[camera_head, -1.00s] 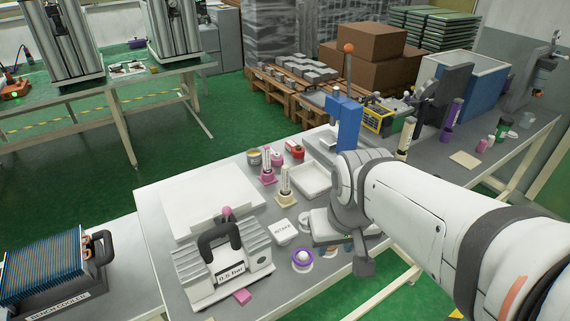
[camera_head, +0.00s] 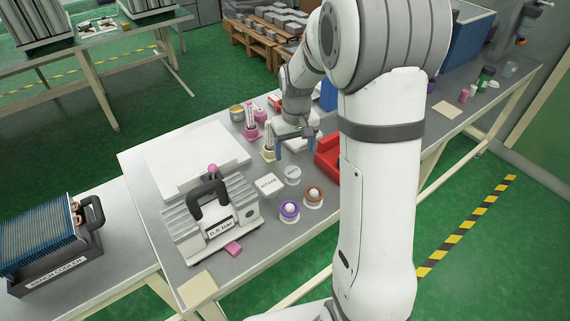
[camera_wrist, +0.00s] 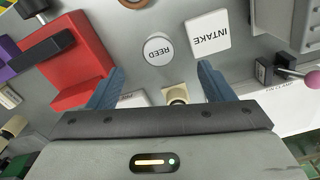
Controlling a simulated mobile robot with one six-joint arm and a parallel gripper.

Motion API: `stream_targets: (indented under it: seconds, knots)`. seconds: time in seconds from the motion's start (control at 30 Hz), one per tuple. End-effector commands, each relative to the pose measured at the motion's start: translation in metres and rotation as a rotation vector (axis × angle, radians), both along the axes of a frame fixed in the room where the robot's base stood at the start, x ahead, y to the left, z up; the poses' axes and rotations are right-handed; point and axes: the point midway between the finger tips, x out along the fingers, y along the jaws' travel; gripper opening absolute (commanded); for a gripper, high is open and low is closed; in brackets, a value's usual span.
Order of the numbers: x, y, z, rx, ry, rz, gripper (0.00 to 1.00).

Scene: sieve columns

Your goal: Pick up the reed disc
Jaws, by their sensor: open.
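The reed disc (camera_head: 292,173) is a small white round piece lying flat on the grey bench, right of the white INTAKE plate (camera_head: 268,185). In the wrist view the disc (camera_wrist: 158,49) shows its REED label upside down, with the INTAKE plate (camera_wrist: 208,34) to its right. My gripper (camera_head: 295,149) is above the bench, on the far side of the disc. In the wrist view its two blue fingers (camera_wrist: 160,82) are spread wide and empty. The disc lies beyond the fingertips, roughly centred between them, and apart from them.
A red holder (camera_head: 328,157) stands close right of my gripper. A cream stand (camera_head: 268,153) and a pink stand (camera_head: 252,130) are to its left. Purple (camera_head: 289,211) and brown (camera_head: 314,197) ringed pieces lie nearer the front edge. A grey press (camera_head: 210,215) is at left.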

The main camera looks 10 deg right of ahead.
Motion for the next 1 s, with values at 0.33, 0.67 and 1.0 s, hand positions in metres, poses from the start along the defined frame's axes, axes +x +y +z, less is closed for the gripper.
stream_targets:
  seconds: [0.33, 0.67, 1.0]
  knots:
    - [0.015, 0.000, -0.035, 0.000, 0.018, 0.009, 0.75]
    - [0.017, -0.002, -0.079, 0.000, 0.020, 0.007, 0.75]
    - [0.018, -0.002, -0.095, 0.000, 0.015, 0.006, 0.75]
